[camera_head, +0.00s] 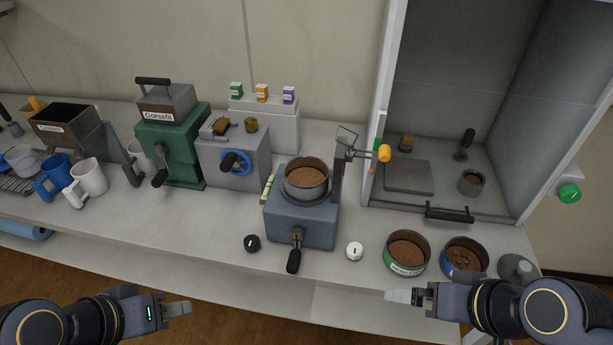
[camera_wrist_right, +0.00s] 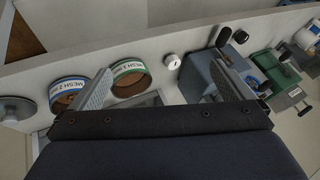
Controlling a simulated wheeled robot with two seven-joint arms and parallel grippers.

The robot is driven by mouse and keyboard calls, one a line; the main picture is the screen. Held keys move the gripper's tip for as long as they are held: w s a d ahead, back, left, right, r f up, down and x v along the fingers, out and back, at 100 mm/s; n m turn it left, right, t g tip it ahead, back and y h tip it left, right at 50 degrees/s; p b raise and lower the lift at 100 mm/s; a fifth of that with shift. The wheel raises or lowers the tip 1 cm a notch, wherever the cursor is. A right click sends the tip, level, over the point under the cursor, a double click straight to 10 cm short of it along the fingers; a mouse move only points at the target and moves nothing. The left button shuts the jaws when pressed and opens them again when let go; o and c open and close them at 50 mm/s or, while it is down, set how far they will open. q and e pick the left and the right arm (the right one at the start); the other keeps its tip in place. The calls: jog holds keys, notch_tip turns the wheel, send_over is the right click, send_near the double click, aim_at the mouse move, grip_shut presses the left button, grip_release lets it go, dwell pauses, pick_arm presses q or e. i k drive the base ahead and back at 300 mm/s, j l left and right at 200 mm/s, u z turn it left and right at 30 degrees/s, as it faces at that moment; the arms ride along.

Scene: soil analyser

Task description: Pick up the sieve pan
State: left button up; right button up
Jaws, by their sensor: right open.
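Two round sieves of brown soil stand at the front right of the counter: a green-banded one (camera_head: 406,254) and a blue-banded one (camera_head: 464,257). Right of them is a grey round piece with a raised knob (camera_head: 515,268). I cannot tell which piece is the sieve pan. In the right wrist view are the green-banded sieve (camera_wrist_right: 130,78), the blue-banded sieve (camera_wrist_right: 68,92) and the grey piece (camera_wrist_right: 17,109). My right gripper (camera_head: 402,296) is open and empty in front of the green-banded sieve; its fingers spread wide in the wrist view (camera_wrist_right: 162,88). My left gripper (camera_head: 178,308) is at lower left, apart from everything.
A blue-grey machine (camera_head: 300,220) holds a soil-filled round pan (camera_head: 306,178), with a black crank in front. A white knob (camera_head: 354,251) and a black knob (camera_head: 252,243) flank it. A fume cabinet (camera_head: 450,120) stands behind the sieves. Mugs (camera_head: 90,177) are at left.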

aim_at(305, 178)
jog(key=u, duration=1.65)
jog(key=z, duration=0.4)
jog(key=l+z, duration=0.15)
jog(key=z, duration=0.65)
jog(key=l+z, duration=0.1)
jog(key=z, duration=0.3)
jog(key=i+j, duration=0.1)
jog(key=j, duration=1.3)
jog(key=i+j, duration=0.15)
jog(key=j, duration=0.55)
jog(key=l, duration=0.35)
jog(key=i+l, duration=0.1)
jog(key=l, duration=0.25)
